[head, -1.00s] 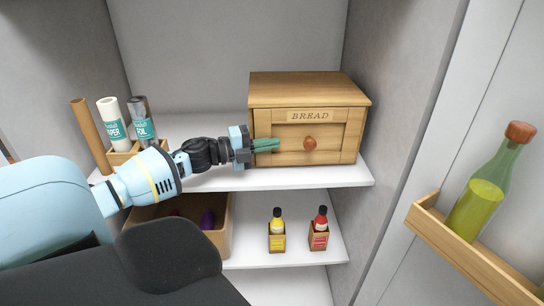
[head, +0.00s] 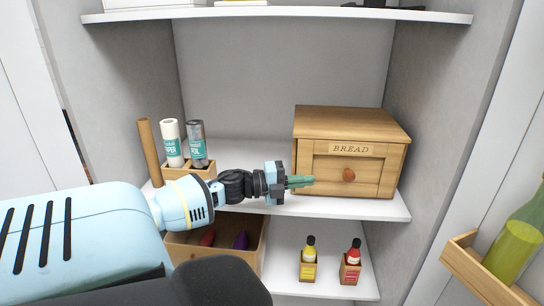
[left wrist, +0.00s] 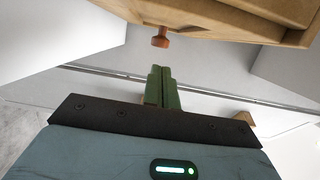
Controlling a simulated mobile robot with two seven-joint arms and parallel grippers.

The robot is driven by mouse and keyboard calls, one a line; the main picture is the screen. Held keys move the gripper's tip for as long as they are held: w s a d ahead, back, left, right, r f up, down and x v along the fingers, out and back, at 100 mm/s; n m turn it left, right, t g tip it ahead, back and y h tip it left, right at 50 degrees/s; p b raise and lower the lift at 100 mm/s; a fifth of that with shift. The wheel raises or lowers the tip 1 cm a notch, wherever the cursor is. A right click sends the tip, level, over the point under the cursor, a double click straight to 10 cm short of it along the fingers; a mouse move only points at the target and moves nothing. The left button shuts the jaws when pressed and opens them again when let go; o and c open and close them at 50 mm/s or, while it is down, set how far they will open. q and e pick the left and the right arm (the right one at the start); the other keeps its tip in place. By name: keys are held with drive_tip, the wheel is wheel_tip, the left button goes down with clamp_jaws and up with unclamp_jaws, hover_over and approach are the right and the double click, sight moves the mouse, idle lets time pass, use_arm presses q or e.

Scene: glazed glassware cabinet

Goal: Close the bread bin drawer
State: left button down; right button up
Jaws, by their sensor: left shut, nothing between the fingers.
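The wooden bread bin (head: 352,121) stands on the middle shelf, its drawer front labelled BREAD (head: 325,174) flush or nearly flush with the box. Its round reddish-brown knob (head: 348,175) sticks out toward me and also shows in the left wrist view (left wrist: 160,38). My left gripper (head: 312,181) is shut and empty, its green fingers in front of the drawer's left part, left of the knob. In the left wrist view the fingertips (left wrist: 161,70) point toward the knob with a gap between. Whether they touch the drawer front I cannot tell. My right gripper is not in view.
A wooden holder (head: 203,171) with wrap rolls stands left on the same shelf. Below are an open wooden box (head: 258,252), a yellow bottle (head: 308,262) and a red bottle (head: 351,265). A door rack (head: 487,272) with a green bottle is at right.

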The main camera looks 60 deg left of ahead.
use_arm(q)
drive_tip(key=v, duration=0.8)
drive_tip(key=shift+a+p, duration=0.2)
drive_tip(key=shift+p, duration=0.15)
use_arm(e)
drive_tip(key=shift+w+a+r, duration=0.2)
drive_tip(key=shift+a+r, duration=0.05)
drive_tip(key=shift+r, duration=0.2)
use_arm(q)
drive_tip(key=shift+w+f, duration=0.1)
drive_tip(key=shift+f, duration=0.05)
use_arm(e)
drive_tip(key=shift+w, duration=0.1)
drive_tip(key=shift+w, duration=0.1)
